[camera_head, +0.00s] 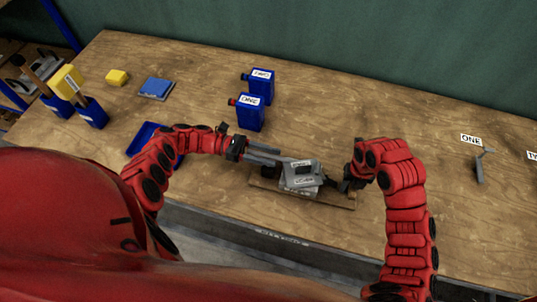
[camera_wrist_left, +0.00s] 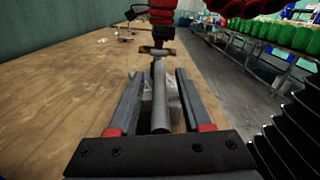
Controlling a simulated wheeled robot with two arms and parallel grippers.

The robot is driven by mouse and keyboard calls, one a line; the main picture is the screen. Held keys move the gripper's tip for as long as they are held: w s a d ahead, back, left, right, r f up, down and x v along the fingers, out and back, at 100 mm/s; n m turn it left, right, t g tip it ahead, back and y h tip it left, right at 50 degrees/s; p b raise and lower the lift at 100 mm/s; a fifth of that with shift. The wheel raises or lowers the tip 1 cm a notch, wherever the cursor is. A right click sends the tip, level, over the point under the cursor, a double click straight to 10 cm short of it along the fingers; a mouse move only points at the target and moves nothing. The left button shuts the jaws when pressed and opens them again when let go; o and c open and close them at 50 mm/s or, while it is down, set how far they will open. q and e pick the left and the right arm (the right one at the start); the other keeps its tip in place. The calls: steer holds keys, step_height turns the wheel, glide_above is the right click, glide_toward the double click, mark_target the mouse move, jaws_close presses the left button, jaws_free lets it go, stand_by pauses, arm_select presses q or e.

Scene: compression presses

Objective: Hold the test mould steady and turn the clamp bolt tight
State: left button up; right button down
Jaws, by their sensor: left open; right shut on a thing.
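The grey test mould (camera_head: 301,175), with a pale label on top, sits on a wooden board (camera_head: 335,200) near the table's front edge. My left gripper (camera_head: 281,158) comes from the left and is open, its fingers reaching to the mould's left end. In the left wrist view the two fingers (camera_wrist_left: 159,73) stand apart on either side of a grey rounded bar (camera_wrist_left: 160,112); I see gaps beside it. My right gripper (camera_head: 348,183) is at the mould's right end, shut on what looks like the clamp bolt, which is mostly hidden by the fingers.
Two blue labelled containers (camera_head: 249,111) stand behind the mould. A blue tray (camera_head: 150,140) lies partly behind my left arm. A grey tool (camera_head: 480,167) lies at the right. The table between is clear.

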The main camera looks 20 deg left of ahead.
mark_target(269, 155)
arm_select(q)
steer(key=shift+w+a+r, duration=0.1)
steer(key=shift+r, duration=0.5)
step_height(269, 155, up, 9)
steer(key=shift+f, duration=0.15)
arm_select(e)
steer(key=c, duration=0.5)
jaws_free()
steer(key=shift+r, duration=0.1)
